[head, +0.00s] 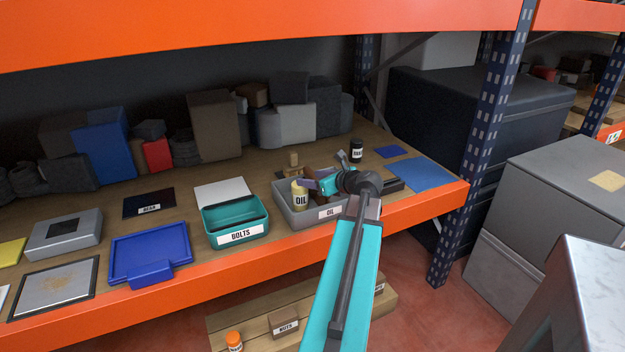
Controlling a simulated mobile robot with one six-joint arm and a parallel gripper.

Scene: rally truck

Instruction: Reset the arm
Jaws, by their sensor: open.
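My teal arm reaches up from the bottom of the head view to the shelf. My gripper (312,185) is open, above the grey bin labelled OIL (330,213). A cream container labelled OIL (300,199) stands upright in that bin, just left of and below the gripper. I cannot tell whether the fingers touch it. My wrist hides part of the bin's right side.
Left of the grey bin are a teal BOLTS bin (238,221) and a blue tray (150,253). The orange shelf beam (150,35) runs overhead. A blue upright post (484,130) stands at right.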

